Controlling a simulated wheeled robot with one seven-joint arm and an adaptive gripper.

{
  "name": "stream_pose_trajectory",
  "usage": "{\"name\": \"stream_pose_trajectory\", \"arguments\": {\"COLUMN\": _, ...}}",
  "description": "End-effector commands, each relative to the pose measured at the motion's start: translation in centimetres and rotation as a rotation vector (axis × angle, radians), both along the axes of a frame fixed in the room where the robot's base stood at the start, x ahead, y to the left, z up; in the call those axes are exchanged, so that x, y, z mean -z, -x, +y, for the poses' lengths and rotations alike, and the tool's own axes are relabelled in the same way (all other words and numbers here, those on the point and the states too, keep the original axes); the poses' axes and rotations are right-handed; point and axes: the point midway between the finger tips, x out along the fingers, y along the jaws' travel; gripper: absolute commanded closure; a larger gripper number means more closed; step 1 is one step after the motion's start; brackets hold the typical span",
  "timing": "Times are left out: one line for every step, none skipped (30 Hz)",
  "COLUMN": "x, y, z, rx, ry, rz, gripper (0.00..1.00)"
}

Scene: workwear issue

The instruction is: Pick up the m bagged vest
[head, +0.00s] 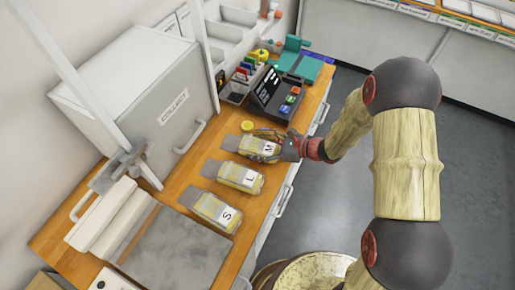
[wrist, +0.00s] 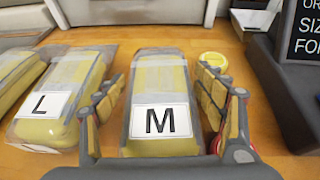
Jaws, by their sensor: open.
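The M bagged vest (head: 258,147) is a yellow folded vest in a clear bag with a white M label. It lies flat on the wooden counter, farthest back of the row of bags in the head view. In the wrist view the M bagged vest (wrist: 160,90) lies between the two fingers of my gripper (wrist: 162,108). My gripper (head: 275,146) is open and low over the bag. One finger is on each side of it; I cannot tell whether they touch it.
The L bag (head: 240,177) lies beside the M bag, close to my left finger in the wrist view. The S bag (head: 216,211) lies nearer. A yellow round item (head: 247,126) and a dark display unit (head: 268,90) stand beyond. A grey cabinet (head: 150,95) stands at the left.

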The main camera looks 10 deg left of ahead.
Motion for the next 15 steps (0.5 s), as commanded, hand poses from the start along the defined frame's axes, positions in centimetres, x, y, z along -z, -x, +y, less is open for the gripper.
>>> {"name": "stream_pose_trajectory", "arguments": {"x": -0.02, "y": -0.02, "z": 0.0, "rx": 0.0, "ry": 0.0, "rz": 0.0, "gripper": 0.3}}
{"name": "stream_pose_trajectory", "arguments": {"x": -0.02, "y": -0.02, "z": -0.01, "rx": 0.0, "ry": 0.0, "rz": 0.0, "gripper": 0.3}}
{"name": "stream_pose_trajectory", "arguments": {"x": -0.03, "y": -0.02, "z": -0.02, "rx": 0.0, "ry": 0.0, "rz": 0.0, "gripper": 0.3}}
{"name": "stream_pose_trajectory", "arguments": {"x": -0.03, "y": -0.01, "z": -0.02, "rx": 0.0, "ry": 0.0, "rz": 0.0, "gripper": 0.3}}
{"name": "stream_pose_trajectory", "arguments": {"x": -0.03, "y": -0.01, "z": -0.02, "rx": 0.0, "ry": 0.0, "rz": 0.0, "gripper": 0.3}}
{"name": "stream_pose_trajectory", "arguments": {"x": -0.03, "y": 0.0, "z": -0.03, "rx": 0.0, "ry": 0.0, "rz": 0.0, "gripper": 0.32}}
{"name": "stream_pose_trajectory", "arguments": {"x": -0.03, "y": 0.0, "z": -0.03, "rx": 0.0, "ry": 0.0, "rz": 0.0, "gripper": 0.34}}
{"name": "stream_pose_trajectory", "arguments": {"x": -0.03, "y": 0.0, "z": -0.03, "rx": 0.0, "ry": 0.0, "rz": 0.0, "gripper": 0.36}}
{"name": "stream_pose_trajectory", "arguments": {"x": -0.04, "y": 0.01, "z": -0.04, "rx": 0.0, "ry": 0.0, "rz": 0.0, "gripper": 0.38}}
{"name": "stream_pose_trajectory", "arguments": {"x": -0.04, "y": 0.01, "z": -0.04, "rx": 0.0, "ry": 0.0, "rz": 0.0, "gripper": 0.4}}
{"name": "stream_pose_trajectory", "arguments": {"x": -0.03, "y": 0.01, "z": -0.04, "rx": 0.0, "ry": 0.0, "rz": 0.0, "gripper": 0.42}}
{"name": "stream_pose_trajectory", "arguments": {"x": -0.03, "y": 0.01, "z": -0.04, "rx": 0.0, "ry": 0.0, "rz": 0.0, "gripper": 0.44}}
{"name": "stream_pose_trajectory", "arguments": {"x": -0.03, "y": 0.01, "z": -0.04, "rx": 0.0, "ry": 0.0, "rz": 0.0, "gripper": 0.45}}
{"name": "stream_pose_trajectory", "arguments": {"x": -0.03, "y": 0.01, "z": -0.05, "rx": 0.0, "ry": 0.0, "rz": 0.0, "gripper": 0.47}}
{"name": "stream_pose_trajectory", "arguments": {"x": -0.03, "y": 0.01, "z": -0.05, "rx": 0.0, "ry": 0.0, "rz": 0.0, "gripper": 0.49}}
